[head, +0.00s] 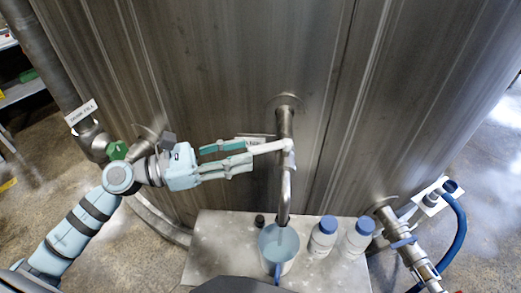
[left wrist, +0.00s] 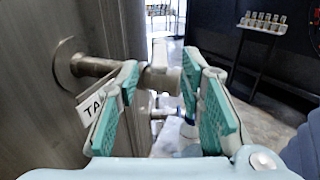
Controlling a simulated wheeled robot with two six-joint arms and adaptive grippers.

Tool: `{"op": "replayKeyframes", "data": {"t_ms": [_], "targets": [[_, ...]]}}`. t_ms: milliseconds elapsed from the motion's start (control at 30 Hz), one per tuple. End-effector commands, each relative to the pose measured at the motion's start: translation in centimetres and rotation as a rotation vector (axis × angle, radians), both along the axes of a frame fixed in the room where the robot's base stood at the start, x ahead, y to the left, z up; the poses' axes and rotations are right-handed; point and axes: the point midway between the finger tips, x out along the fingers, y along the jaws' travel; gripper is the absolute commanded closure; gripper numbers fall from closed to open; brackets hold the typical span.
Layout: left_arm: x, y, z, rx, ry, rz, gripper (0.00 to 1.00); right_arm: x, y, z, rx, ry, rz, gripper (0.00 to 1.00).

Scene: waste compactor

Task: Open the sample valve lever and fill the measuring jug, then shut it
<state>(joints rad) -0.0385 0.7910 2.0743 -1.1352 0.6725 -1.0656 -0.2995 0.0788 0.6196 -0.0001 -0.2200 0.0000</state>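The sample valve's steel pipe (head: 285,122) comes out of the tank and bends down into a spout (head: 286,190). Its pale lever (head: 268,148) points left, toward my left gripper (head: 252,155). In the left wrist view my left gripper (left wrist: 160,82) is open, with teal-padded fingers on both sides of the lever (left wrist: 158,52). I cannot tell whether either finger touches it. The measuring jug (head: 293,262), with a blue handle (head: 277,272), stands upright under the spout. Whether liquid is flowing or in the jug is unclear. My right gripper is not in view.
The jug stands on a steel shelf (head: 215,245) with two blue-capped bottles (head: 321,242) (head: 356,243) to its right and a small dark cap (head: 260,220) behind. A pipe with a blue hose (head: 459,225) is at right. The tank wall (head: 220,80) is close behind the gripper.

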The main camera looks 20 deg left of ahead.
Motion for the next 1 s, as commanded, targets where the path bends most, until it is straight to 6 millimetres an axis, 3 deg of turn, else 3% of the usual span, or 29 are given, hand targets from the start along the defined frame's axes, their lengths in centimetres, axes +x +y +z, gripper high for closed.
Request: {"op": "replayKeyframes", "data": {"t_ms": [100, 300, 633, 833, 1000], "targets": [[1.3, -1.9, 0.7, -0.008, -0.003, -0.001, 0.65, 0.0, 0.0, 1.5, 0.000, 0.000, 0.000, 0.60], [2.8, -4.1, 0.3, -0.002, 0.001, -0.001, 0.65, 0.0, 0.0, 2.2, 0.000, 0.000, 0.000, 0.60], [3.1, -4.6, 0.0, 0.003, 0.003, -0.001, 0.65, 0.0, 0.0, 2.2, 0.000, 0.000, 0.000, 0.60], [3.1, -4.6, 0.0, 0.003, 0.003, -0.001, 0.97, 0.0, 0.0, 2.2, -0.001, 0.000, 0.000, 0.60], [3.1, -4.6, 0.0, 0.003, 0.003, -0.001, 1.00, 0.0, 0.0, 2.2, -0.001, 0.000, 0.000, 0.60]]}}
